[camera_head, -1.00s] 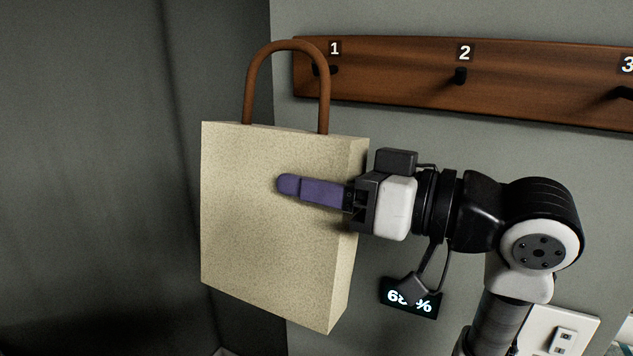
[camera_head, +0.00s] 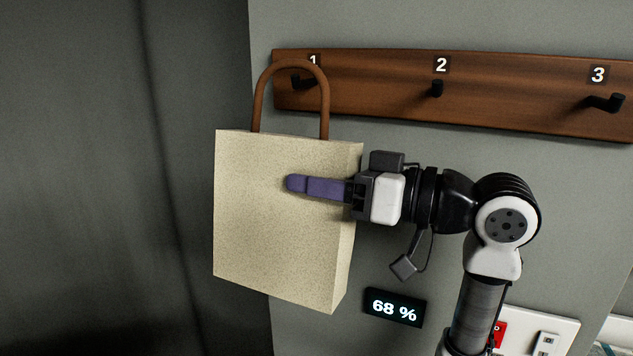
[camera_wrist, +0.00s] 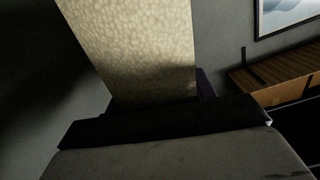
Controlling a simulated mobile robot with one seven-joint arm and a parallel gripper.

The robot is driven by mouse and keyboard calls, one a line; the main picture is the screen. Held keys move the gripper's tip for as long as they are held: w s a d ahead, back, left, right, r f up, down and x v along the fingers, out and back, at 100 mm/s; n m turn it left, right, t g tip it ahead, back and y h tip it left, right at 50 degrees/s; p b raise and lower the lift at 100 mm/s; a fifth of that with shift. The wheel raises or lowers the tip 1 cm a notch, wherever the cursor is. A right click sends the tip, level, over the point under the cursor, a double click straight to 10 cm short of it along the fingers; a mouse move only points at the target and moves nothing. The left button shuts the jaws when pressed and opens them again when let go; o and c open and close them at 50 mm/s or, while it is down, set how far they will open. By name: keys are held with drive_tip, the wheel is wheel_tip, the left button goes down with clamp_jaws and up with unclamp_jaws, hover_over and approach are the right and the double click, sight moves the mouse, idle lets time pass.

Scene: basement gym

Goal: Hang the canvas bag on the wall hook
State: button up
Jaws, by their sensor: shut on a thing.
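The beige canvas bag (camera_head: 265,240) hangs upright in my grip, with its brown arched handle (camera_head: 258,95) on top. My gripper (camera_head: 320,188) comes from the right and is shut on the bag's body, one purple finger lying across its front face. In the head view the handle overlaps hook 1 (camera_head: 300,82) on the wooden rack (camera_head: 380,112); I cannot tell whether the hook is inside the loop or behind it. In the wrist view the bag (camera_wrist: 140,45) fills the upper middle, and the handle does not show.
Hook 2 (camera_head: 436,89) and hook 3 (camera_head: 606,103) are empty to the right on the same rack. A small display reading 68 % (camera_head: 394,307) and a white wall plate (camera_head: 540,328) are below. A dark wall (camera_head: 80,180) stands at the left.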

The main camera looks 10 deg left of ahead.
drive_tip(key=shift+w+d, duration=0.2)
drive_tip(key=shift+w, duration=0.6)
drive_tip(key=shift+w+d+f+b, duration=0.1)
drive_tip(key=shift+w+f+b, duration=0.25)
drive_tip(key=shift+w+f, duration=0.25)
drive_tip(key=shift+r, duration=0.1)
drive_tip(key=o, duration=1.7)
